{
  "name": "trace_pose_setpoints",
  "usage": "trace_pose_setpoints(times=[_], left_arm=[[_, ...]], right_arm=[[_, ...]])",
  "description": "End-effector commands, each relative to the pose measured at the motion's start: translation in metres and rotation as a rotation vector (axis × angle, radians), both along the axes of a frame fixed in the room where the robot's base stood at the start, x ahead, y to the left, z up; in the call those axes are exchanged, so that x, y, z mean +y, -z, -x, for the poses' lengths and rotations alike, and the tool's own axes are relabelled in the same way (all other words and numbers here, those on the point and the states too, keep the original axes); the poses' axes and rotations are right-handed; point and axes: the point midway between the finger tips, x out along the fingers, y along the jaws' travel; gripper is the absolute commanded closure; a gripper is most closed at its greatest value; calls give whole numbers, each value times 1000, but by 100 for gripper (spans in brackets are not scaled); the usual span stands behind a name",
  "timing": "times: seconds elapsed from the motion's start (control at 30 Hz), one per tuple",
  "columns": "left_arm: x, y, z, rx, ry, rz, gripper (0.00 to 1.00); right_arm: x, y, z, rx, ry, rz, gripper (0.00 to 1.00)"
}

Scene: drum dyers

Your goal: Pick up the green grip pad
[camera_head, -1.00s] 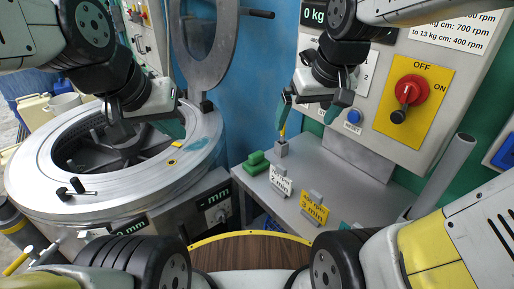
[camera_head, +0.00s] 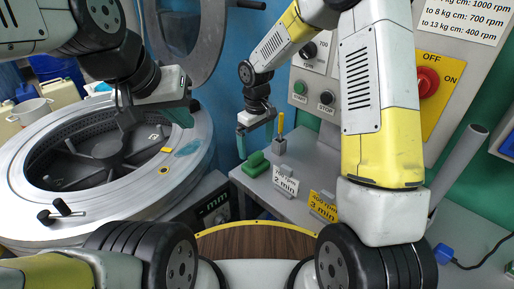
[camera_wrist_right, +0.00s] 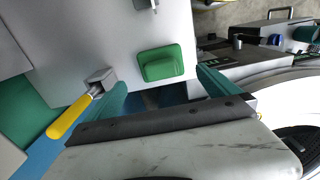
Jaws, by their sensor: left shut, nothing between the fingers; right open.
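The green grip pad (camera_head: 257,165) lies on the grey bench. In the right wrist view the pad (camera_wrist_right: 163,63) is beyond the fingertips, between their two lines and nearer the right one. My right gripper (camera_head: 256,143) is open and empty, pointing down just above the pad; it also shows in the right wrist view (camera_wrist_right: 162,83). The fingers do not appear to touch the pad. My left gripper (camera_head: 184,116) is shut and empty, above the rim of the round drum (camera_head: 190,150).
A yellow-handled tool (camera_head: 281,124) stands in a grey block (camera_head: 279,146) beside the right gripper. A white "2 min" sign (camera_head: 286,182) and a yellow "3 min" sign (camera_head: 322,207) stand in front on the bench (camera_head: 305,165). The control panel (camera_head: 312,105) rises behind.

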Motion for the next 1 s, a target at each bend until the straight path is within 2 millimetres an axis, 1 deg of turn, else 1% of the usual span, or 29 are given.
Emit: trace_pose_setpoints(times=[0.37,0.6,0.73,0.93,1.0], left_arm=[[0,0,0,0,0,0,100],[0,0,0,0,0,0,100],[0,0,0,0,0,0,100],[0,0,0,0,0,0,100],[0,0,0,0,0,0,100]], right_arm=[[2,40,1,6,-8,1,0],[1,75,3,7,-7,1,0],[2,82,2,5,-8,1,0],[1,82,2,4,-7,0,0],[1,82,2,4,-7,0,14]])
